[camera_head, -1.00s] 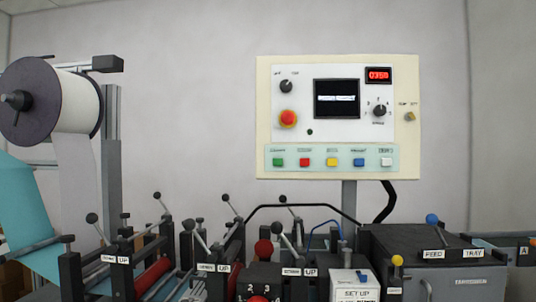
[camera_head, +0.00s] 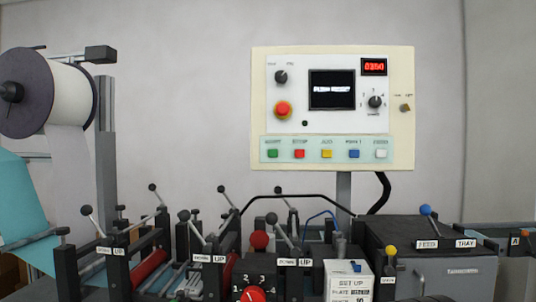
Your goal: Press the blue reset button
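The blue button (camera_head: 354,153) is in the row of coloured buttons on the lower strip of the cream control panel (camera_head: 260,110). It sits between a yellow button (camera_head: 327,153) and a white button (camera_head: 381,154). A small label above it is too blurred to read surely. The panel's dark screen (camera_head: 332,89) shows a line of white text that seems to read "PUSH RESET". My gripper is not in view.
A red emergency knob (camera_head: 283,109) and a rotary dial (camera_head: 375,102) are on the panel. Below stand machine rollers and levers, a white set-up box (camera_head: 348,280) and the dark feed tray unit (camera_head: 430,240). Space directly before the panel looks clear.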

